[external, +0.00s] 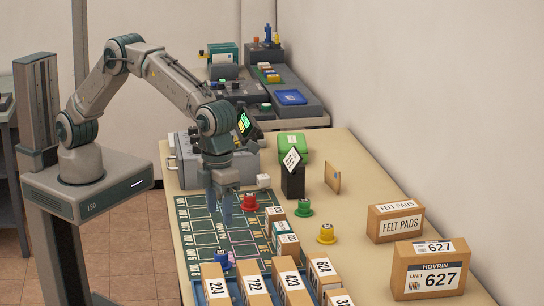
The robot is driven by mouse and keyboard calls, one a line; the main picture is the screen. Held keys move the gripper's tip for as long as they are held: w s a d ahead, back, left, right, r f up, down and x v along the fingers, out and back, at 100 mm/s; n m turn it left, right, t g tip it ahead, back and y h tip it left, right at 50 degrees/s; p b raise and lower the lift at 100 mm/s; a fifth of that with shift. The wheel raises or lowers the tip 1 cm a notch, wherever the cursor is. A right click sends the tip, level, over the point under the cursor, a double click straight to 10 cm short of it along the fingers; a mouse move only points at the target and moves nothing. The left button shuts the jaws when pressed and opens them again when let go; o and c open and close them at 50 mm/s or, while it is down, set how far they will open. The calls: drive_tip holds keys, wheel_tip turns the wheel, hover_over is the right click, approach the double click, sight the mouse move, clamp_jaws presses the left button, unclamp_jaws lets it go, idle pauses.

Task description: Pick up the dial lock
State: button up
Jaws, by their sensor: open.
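My gripper (219,209) points down over the green printed mat (204,240), open, with nothing visible between its fingers. Several small round knob-like pieces stand on the table: a red one (249,202) just right of my gripper, a green one (304,208), a yellow one (326,234), and a blue one (222,261) at the mat's front. Any of these may be the dial lock; I cannot tell which at this size. The height of my fingertips above the mat is unclear.
A blue tray (202,296) of numbered boxes stands at the front. Small boxes (286,238) sit beside the mat. A black sign stand (293,178), a green case (292,146) and a grey machine (190,165) stand behind. Cardboard boxes (430,268) are at right. The table's middle right is clear.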

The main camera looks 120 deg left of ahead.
sight(221, 252)
wheel_tip(221, 252, down, 8)
drive_tip(key=shift+r+p, duration=0.2)
drive_tip(key=shift+p, duration=0.35)
drive_tip(key=f, duration=0.1)
drive_tip(key=f+p, duration=0.2)
drive_tip(key=f, duration=0.1)
drive_tip(key=shift+s+a, duration=0.35)
drive_tip(key=shift+f, duration=0.55)
drive_tip(key=c, duration=1.1)
